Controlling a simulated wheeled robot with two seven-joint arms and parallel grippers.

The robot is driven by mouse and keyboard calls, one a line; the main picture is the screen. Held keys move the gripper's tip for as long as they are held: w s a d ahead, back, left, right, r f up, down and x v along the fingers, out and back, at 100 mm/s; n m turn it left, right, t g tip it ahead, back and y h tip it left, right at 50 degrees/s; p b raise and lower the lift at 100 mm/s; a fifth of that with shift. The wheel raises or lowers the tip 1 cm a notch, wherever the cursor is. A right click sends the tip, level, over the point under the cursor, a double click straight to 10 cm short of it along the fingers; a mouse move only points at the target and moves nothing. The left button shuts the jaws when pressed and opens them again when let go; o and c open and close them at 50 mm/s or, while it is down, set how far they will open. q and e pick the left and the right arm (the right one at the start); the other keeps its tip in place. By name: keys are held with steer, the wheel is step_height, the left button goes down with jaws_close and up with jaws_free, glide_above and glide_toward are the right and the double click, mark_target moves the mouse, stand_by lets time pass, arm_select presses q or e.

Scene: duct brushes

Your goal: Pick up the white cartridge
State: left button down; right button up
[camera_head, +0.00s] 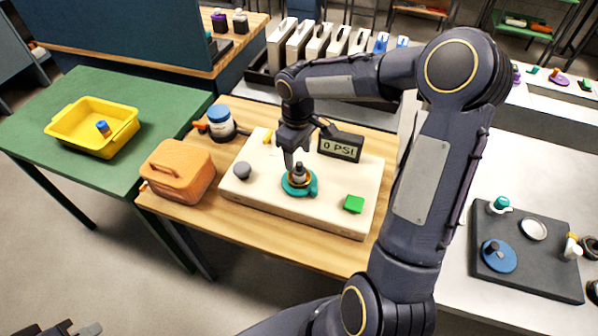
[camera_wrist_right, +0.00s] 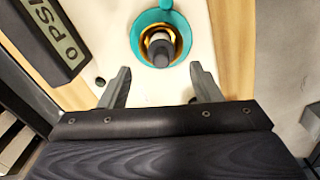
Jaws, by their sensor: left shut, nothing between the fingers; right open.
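A small upright cylinder (camera_head: 299,174) with a dark top and a pale band stands in a teal ring holder (camera_head: 300,188) on the cream board (camera_head: 260,193). It may be the white cartridge, but its lower body is hidden. In the right wrist view the cylinder (camera_wrist_right: 161,46) sits inside the teal ring (camera_wrist_right: 141,30), ahead of the fingertips. My right gripper (camera_head: 291,160) is open above and close beside it; its empty fingers show in the wrist view (camera_wrist_right: 161,76). My left gripper (camera_head: 75,329) is shut and empty at the bottom left edge, far from the board.
A gauge reading 0 PSI (camera_head: 340,145), a green block (camera_head: 353,204) and a grey knob (camera_head: 242,170) are on the board. An orange case (camera_head: 178,171) and a blue-lidded jar (camera_head: 221,123) stand left. A yellow bin (camera_head: 92,127) sits on the green table (camera_head: 48,160).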

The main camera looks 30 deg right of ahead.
mark_target(299, 163)
steer(key=f, duration=0.3)
steer(key=f+p, duration=0.1)
steer(key=f, duration=0.1)
steer(key=shift+s+f, duration=0.25)
steer(key=shift+f, duration=0.1)
steer(key=c, duration=1.1)
steer(key=shift+r, duration=0.1)
